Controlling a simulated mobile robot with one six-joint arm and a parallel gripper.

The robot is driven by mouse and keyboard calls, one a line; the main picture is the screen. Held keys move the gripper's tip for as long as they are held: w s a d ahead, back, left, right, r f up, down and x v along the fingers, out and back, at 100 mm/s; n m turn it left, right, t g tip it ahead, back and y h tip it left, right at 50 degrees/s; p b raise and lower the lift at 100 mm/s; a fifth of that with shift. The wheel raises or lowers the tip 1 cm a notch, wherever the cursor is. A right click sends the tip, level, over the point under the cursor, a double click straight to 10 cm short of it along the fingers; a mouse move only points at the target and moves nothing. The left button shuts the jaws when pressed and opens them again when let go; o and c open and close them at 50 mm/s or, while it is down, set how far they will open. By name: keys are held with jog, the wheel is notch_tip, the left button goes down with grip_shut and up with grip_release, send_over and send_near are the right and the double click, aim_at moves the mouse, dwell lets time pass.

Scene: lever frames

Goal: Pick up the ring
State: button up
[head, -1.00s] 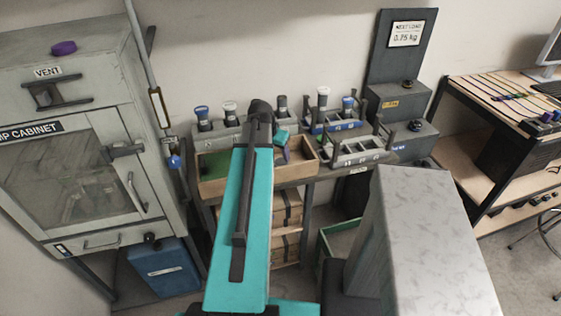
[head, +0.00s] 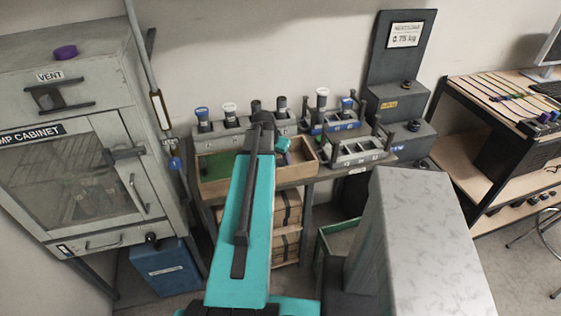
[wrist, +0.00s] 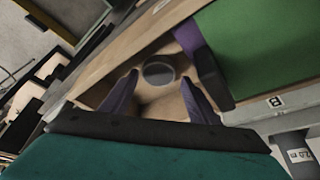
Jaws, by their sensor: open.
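A round grey piece (wrist: 158,72) with a darker rim lies on the bare wooden floor of a tray in the wrist view. It looks like the ring, but I cannot make out a hole. My gripper (wrist: 159,78) is open, with one purple finger on each side of the piece in the picture. I cannot tell how far above it the fingertips are. In the head view my arm hides the piece, and only a teal part of my wrist shows over the wooden tray (head: 212,186).
A dark and purple upright part (wrist: 205,65) stands close to my right finger, beside the tray's green area (wrist: 262,45). Behind the tray, a grey rack (head: 228,140) holds several knobbed pieces. A blue-labelled rack (head: 333,127) and a grey rack (head: 360,152) stand to the right.

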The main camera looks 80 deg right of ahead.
aim_at(279, 163)
jog(key=shift+p+x, duration=0.3)
jog(key=shift+x, duration=0.95)
jog(key=c, duration=0.9)
jog(key=shift+c, duration=0.2)
jog(key=shift+r, duration=0.1)
notch_tip(279, 163, up, 10)
jog(key=b, duration=0.3)
